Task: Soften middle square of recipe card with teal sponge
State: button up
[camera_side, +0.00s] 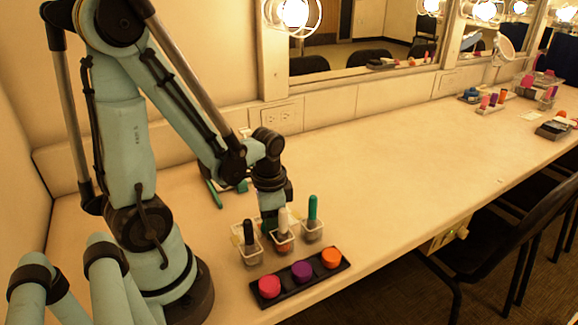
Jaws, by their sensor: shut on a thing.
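A teal-handled stick (313,208) stands upright in the right one of three small clear cups; I cannot see a sponge tip on it. A white-handled stick (283,219) stands in the middle cup and a black-handled stick (248,232) in the left cup. My gripper (268,224) points down just behind the white-handled stick and left of the teal one. Its fingertips are partly hidden by the cups. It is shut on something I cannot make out. No recipe card with squares is clearly visible; a teal-edged item (215,192) lies behind my wrist, partly covered.
A black tray (318,278) with pink, purple and orange round pots lies in front of the cups, near the counter's front edge. A mirror (365,45) with bulbs runs along the back.

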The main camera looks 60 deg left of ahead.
jog(key=shift+d+r, duration=0.2)
jog(key=shift+r, duration=3.25)
jog(key=shift+a, duration=0.1)
